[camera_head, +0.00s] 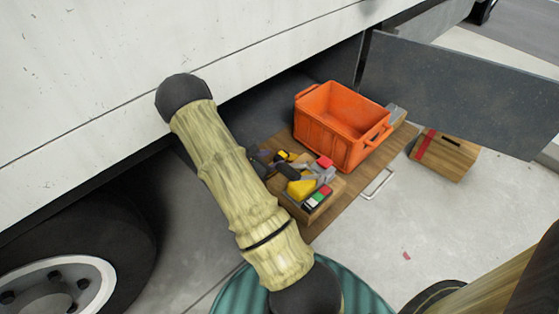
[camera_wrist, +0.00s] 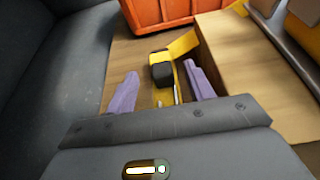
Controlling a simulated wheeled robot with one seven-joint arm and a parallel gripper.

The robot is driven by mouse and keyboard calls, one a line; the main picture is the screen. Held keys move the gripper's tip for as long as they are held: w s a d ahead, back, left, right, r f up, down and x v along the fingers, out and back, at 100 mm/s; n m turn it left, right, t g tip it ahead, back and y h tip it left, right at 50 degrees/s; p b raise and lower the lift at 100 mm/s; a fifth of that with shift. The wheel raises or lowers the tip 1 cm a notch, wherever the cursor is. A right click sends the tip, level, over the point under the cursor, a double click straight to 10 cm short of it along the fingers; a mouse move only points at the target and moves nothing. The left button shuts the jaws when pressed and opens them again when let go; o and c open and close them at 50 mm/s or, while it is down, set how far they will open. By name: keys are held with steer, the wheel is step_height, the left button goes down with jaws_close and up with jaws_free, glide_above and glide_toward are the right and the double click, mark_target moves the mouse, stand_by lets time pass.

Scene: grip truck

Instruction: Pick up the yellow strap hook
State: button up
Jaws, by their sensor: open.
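A yellow piece with a black middle (camera_wrist: 160,72), which looks like the yellow strap hook, lies on the brown wooden board in the wrist view. A flat yellow part stands at its upper right. In the head view a small yellow and black item (camera_head: 284,155) shows beside the wooden box, likely the same thing. My gripper (camera_wrist: 159,69) is open, its two purple fingers apart on the left and right of the yellow and black piece. I cannot tell how far above it the fingertips are. In the head view my arm hides part of this area.
A wooden box (camera_wrist: 228,68) stands close to the right finger. In the head view it carries several tools and a yellow block (camera_head: 301,188). An orange crate (camera_head: 332,153) stands behind. The white truck body (camera_head: 90,70) overhangs at left. A wooden box with a red stripe (camera_head: 455,158) sits right.

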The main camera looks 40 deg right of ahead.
mark_target(279, 157)
steer(key=b+x, duration=0.2)
steer(key=x, duration=0.2)
steer(key=shift+d+f, duration=0.2)
steer(key=shift+f, duration=0.1)
steer(key=shift+d, duration=0.2)
steer(key=c, duration=1.1)
step_height(279, 157, up, 10)
steer(key=p, duration=0.4)
